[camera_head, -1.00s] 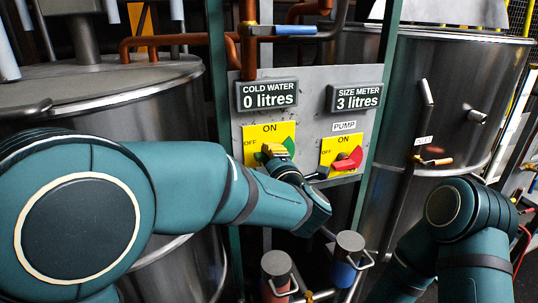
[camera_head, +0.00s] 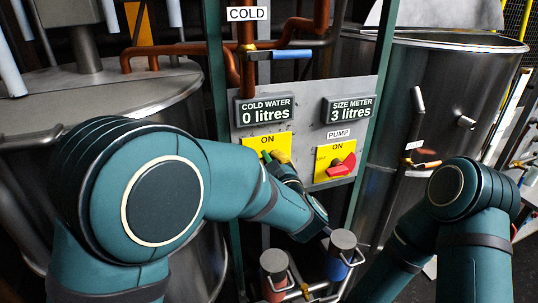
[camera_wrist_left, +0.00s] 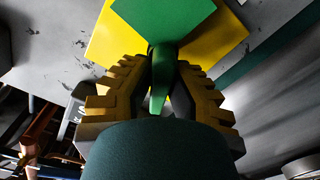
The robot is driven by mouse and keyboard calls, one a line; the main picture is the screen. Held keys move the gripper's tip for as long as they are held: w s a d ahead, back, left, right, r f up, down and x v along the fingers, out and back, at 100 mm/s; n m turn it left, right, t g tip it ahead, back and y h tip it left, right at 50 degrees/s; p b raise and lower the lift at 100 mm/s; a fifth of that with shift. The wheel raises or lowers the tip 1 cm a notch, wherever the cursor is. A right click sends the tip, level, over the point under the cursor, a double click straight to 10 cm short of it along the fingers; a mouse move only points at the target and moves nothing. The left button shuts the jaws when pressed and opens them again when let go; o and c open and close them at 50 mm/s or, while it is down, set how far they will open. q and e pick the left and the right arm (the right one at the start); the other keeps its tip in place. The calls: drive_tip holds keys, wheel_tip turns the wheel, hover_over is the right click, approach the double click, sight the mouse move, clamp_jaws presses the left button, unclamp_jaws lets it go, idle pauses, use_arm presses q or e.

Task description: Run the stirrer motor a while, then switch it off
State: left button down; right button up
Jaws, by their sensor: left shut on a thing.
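The left yellow switch plate (camera_head: 262,142) is marked ON and sits on the grey panel under the COLD WATER display. Its name label is not visible, so I cannot read whether it is the stirrer motor's. My left gripper (camera_head: 275,157) is at this plate, shut on its green switch knob (camera_head: 265,156). In the left wrist view, the ridged yellow fingers (camera_wrist_left: 161,88) flank the green knob handle (camera_wrist_left: 161,72), with the green part in line above it. My right arm shows at the right, but its gripper is out of view.
A second plate (camera_head: 322,176), labelled PUMP, has a red knob (camera_head: 341,168) close to the right. The displays (camera_head: 264,112) read 0 litres and 3 litres (camera_head: 350,112). Steel tanks stand left (camera_head: 60,105) and right (camera_head: 425,100). Capped pipes (camera_head: 343,240) rise below the panel.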

use_arm(q)
drive_tip(key=m, duration=0.1)
drive_tip(key=m+p, duration=0.2)
drive_tip(key=shift+w+d+r, duration=0.1)
drive_tip(key=shift+d+r, duration=0.15)
drive_tip(key=shift+r, duration=0.05)
drive_tip(key=shift+d+m+p, duration=0.1)
drive_tip(key=shift+m+p, duration=0.9)
drive_tip(key=shift+m, duration=0.3)
drive_tip(key=shift+f, duration=0.1)
drive_tip(key=c, duration=0.9)
unclamp_jaws()
drive_tip(key=shift+w, duration=0.1)
drive_tip(key=shift+f, duration=0.1)
drive_tip(key=v, duration=1.2)
idle(3.3)
